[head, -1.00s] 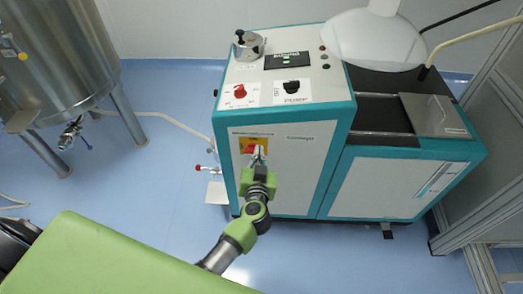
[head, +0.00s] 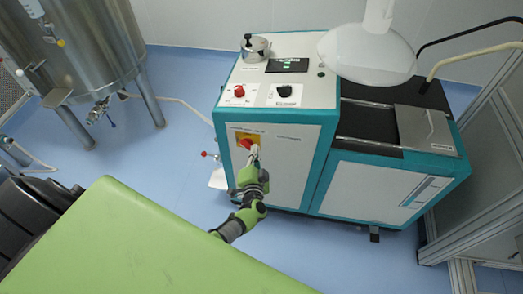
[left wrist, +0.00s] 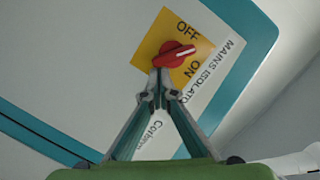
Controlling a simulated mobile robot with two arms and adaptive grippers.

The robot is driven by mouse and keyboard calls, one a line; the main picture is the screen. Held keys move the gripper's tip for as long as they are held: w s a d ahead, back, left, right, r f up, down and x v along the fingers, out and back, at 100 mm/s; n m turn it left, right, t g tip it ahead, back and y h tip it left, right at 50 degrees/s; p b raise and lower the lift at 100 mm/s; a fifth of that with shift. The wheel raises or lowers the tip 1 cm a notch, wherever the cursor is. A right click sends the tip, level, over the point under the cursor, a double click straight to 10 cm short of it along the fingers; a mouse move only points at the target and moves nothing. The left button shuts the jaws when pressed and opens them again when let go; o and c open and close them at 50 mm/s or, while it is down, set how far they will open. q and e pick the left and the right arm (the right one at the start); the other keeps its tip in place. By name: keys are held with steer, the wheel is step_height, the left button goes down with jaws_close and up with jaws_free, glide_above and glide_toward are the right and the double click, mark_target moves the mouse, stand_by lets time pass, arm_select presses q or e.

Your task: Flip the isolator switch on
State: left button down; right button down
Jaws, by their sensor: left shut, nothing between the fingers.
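The isolator switch (head: 246,143) is a red knob on a yellow plate on the white front panel of the teal-edged machine. In the left wrist view the red knob (left wrist: 173,55) has a white mark pointing right, between the printed words OFF and ON. My left gripper (head: 254,153) is in front of the panel, just below and right of the knob. Its fingertips (left wrist: 160,82) are shut with nothing between them, and they appear just under the knob in the wrist view. I cannot tell whether they touch it. My right gripper is not in view.
The machine top (head: 265,88) carries a red knob, a black selector and a small display. A valve with a red handle (head: 206,154) sticks out at the machine's left. A steel tank (head: 90,45) stands at the back left. Blue floor lies between them.

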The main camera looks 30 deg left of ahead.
arm_select(q)
steer(key=shift+a+f+m, duration=0.3)
steer(key=shift+a+m, duration=0.05)
steer(key=shift+m, duration=0.05)
steer(key=shift+f, duration=0.1)
steer(key=m, duration=0.2)
steer(key=f+m+y+b, duration=0.1)
steer(key=m, duration=0.1)
steer(key=shift+t, duration=0.4)
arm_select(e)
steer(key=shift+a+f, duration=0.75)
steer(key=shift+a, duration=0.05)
